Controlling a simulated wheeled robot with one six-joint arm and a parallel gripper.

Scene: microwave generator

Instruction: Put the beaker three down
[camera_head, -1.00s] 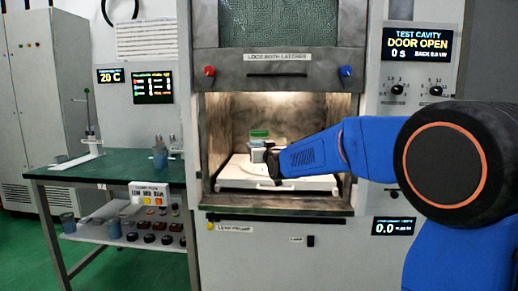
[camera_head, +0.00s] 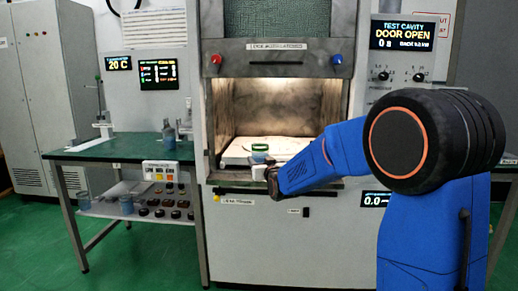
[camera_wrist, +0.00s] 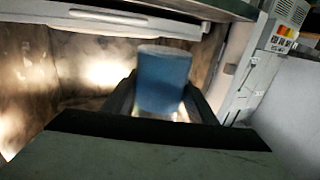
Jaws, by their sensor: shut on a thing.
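A beaker with a green rim and blue contents (camera_head: 259,156) is at the mouth of the lit cavity, to the left in the picture of my arm's end. My gripper (camera_head: 270,174) is shut on it. In the wrist view the blue beaker (camera_wrist: 162,80) fills the space between the two dark fingers. No label is readable on it. It appears held in front of the white tray (camera_head: 236,154) in the cavity, clear of the surface as far as I can tell.
The green-topped table (camera_head: 120,150) stands at left, with a grey-blue vessel (camera_head: 169,137) near its right end and free room to its left. Its lower shelf holds a beaker (camera_head: 83,200) and several dark round items. The cavity's front sill (camera_head: 225,180) lies close below my gripper.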

